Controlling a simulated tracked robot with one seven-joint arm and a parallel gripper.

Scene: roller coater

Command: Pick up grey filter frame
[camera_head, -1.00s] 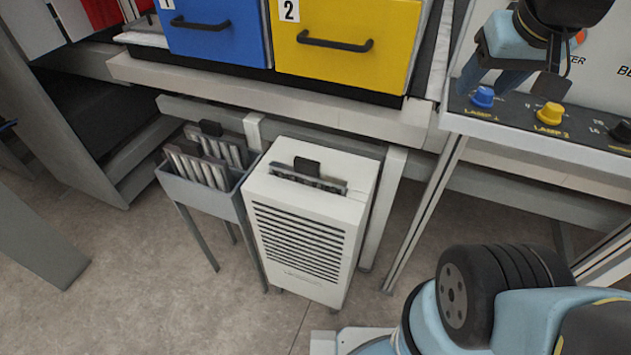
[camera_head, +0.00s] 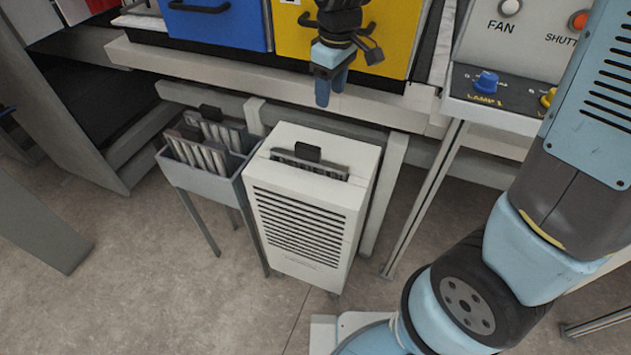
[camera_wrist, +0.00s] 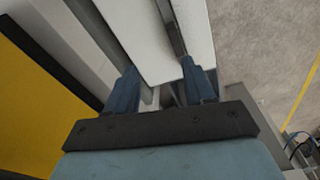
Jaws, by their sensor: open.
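A grey filter frame (camera_head: 318,164) with a black grip tab (camera_head: 307,152) sits in the top slot of a white louvred unit (camera_head: 305,225). More grey frames with black tabs (camera_head: 206,140) stand in a grey bin on legs (camera_head: 208,185) just left of it. My gripper (camera_head: 326,88) hangs above and a little behind the white unit, in front of the yellow drawer, pointing down. In the wrist view my gripper (camera_wrist: 160,88) is open with nothing between its fingers, and the white unit's top (camera_wrist: 150,40) lies beyond the fingertips. Which frame is meant cannot be told.
A bench (camera_head: 250,82) with blue (camera_head: 218,28) and yellow (camera_head: 395,35) drawers overhangs behind the unit. A control panel with knobs (camera_head: 486,82) stands at right, over a slanted leg (camera_head: 425,200). The floor in front is clear.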

